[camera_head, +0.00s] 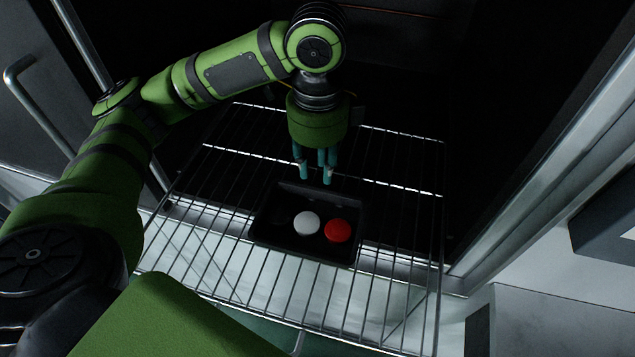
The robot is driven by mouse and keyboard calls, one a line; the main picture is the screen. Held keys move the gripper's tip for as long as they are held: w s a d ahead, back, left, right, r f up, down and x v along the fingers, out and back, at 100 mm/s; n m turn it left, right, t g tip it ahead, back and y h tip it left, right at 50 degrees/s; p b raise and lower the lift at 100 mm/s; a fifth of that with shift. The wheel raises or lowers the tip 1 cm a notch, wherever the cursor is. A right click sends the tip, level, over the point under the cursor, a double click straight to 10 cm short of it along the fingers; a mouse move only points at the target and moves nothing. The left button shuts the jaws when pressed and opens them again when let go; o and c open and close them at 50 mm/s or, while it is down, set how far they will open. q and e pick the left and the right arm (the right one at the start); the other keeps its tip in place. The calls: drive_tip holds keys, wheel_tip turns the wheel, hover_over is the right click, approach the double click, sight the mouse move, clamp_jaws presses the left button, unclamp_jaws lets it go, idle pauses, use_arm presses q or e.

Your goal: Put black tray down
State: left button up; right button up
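The black tray (262,224) is a shallow rectangular box at the middle of the wire rack, slightly turned. A white round piece (306,223) and a red round piece (338,231) lie inside it. My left gripper (316,178) points down at the tray's far rim, its teal fingertips at or just above that rim. Whether the fingers grip the rim is unclear, and so is whether the tray's underside touches the rack. My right gripper is not in view.
The wire rack (403,252) extends out of a dark cabinet interior. Bare rack lies on both sides of the tray. A metal frame edge (545,185) stands at the right, and a door with a handle (18,70) is at the left.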

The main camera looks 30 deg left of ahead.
use_arm(q)
drive_tip(key=shift+r, duration=2.15)
drive_tip(key=shift+f, duration=0.1)
